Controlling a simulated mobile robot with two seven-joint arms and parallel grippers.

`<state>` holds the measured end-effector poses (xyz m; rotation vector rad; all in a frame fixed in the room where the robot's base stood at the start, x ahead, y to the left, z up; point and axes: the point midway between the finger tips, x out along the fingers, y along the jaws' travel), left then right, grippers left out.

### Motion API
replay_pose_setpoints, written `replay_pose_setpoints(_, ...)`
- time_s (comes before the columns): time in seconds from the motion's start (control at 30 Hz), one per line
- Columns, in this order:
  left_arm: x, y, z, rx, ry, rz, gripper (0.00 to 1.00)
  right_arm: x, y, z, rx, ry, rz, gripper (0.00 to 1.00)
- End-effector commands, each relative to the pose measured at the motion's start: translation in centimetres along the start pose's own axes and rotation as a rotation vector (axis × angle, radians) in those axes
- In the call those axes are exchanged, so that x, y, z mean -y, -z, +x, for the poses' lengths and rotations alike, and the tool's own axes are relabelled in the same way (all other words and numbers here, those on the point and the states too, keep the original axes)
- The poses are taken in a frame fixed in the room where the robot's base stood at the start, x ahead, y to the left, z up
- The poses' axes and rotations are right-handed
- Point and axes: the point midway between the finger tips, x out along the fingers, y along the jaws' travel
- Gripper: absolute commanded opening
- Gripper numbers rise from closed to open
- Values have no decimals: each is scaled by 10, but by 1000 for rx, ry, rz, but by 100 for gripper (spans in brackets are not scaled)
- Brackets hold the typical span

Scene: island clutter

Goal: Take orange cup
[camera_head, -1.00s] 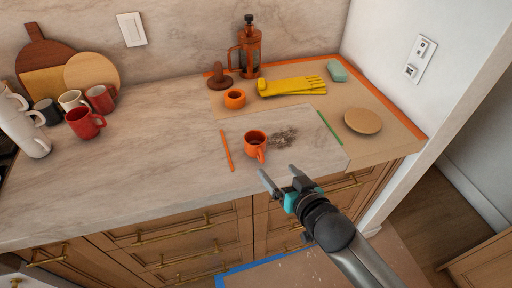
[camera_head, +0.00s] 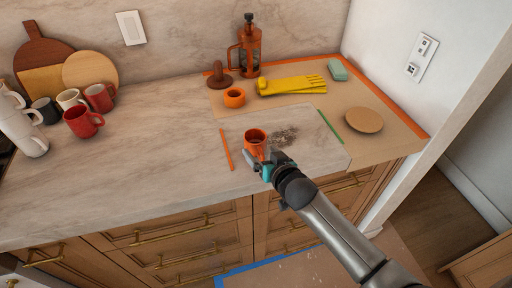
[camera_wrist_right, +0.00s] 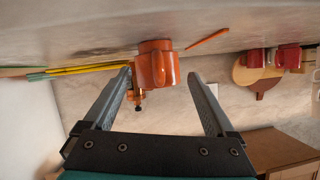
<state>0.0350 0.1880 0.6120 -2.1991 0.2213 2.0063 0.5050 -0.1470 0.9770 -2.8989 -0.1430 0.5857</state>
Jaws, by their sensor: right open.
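In the right wrist view the two fingers of the gripper (camera_wrist_right: 160,78) are wide apart and empty. The orange cup (camera_wrist_right: 158,64) shows just beyond and between the fingertips, with its handle toward the camera. My left gripper is in no view.
Dark crumbs (camera_head: 284,136) lie right of the cup. An orange strip (camera_head: 226,149) lies left of it. Behind are a small orange bowl (camera_head: 234,97), yellow gloves (camera_head: 291,86) and a French press (camera_head: 247,48). A wooden plate (camera_head: 364,120) sits right. Several mugs (camera_head: 83,121) stand left.

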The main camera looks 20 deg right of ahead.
Motion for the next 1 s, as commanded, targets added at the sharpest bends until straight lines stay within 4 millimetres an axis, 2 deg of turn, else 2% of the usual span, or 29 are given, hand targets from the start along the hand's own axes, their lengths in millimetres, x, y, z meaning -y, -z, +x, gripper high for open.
replay_pose_setpoints(0.13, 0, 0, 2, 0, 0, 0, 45, 0, 0, 10, 0, 0, 0, 90)
replay_pose_setpoints(0.4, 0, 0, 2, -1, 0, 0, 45, 0, 0, 11, 0, 0, 0, 89)
replay_pose_setpoints(1.0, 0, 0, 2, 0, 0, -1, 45, 0, 0, 10, 1, 0, 1, 22)
